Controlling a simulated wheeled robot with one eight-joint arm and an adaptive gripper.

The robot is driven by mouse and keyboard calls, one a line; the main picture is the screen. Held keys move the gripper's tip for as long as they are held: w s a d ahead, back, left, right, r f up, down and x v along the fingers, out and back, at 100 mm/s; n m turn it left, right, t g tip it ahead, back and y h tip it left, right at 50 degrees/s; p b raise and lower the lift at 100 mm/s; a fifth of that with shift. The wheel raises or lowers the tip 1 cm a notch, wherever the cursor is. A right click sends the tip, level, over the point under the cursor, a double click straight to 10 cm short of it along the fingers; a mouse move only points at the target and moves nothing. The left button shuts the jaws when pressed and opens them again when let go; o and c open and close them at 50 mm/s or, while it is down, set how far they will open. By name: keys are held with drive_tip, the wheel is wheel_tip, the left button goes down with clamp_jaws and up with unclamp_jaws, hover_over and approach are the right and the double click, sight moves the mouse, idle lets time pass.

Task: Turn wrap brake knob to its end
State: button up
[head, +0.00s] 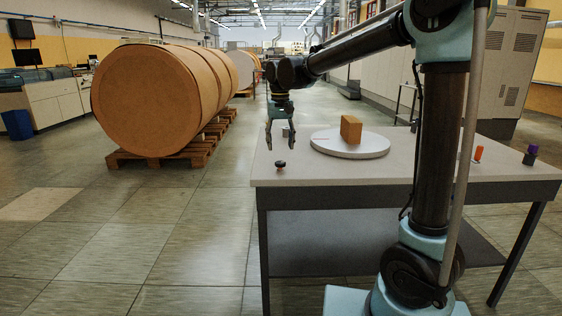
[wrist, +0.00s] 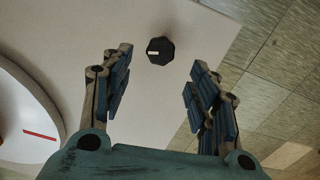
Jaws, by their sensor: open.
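The wrap brake knob (head: 281,165) is small and black and sits near the left front corner of the table (head: 400,172). In the wrist view the knob (wrist: 160,50) is faceted, with a short white mark on its left part. My gripper (head: 280,142) points down above the table, over the knob's area. In the wrist view my gripper (wrist: 160,75) is open and empty. The knob shows beyond the fingertips, between their lines, and I see no finger touching it.
A round grey turntable (head: 325,147) carries a brown box (head: 351,129) to the right of the knob. A red line (wrist: 40,135) marks the disc. An orange item (head: 478,153) and a purple-topped item (head: 532,150) stand at the table's right. Large brown rolls (head: 145,100) lie on pallets beyond the left.

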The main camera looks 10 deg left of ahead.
sight(280, 162)
drive_tip(key=shift+f, duration=3.55)
drive_tip(key=c, duration=1.1)
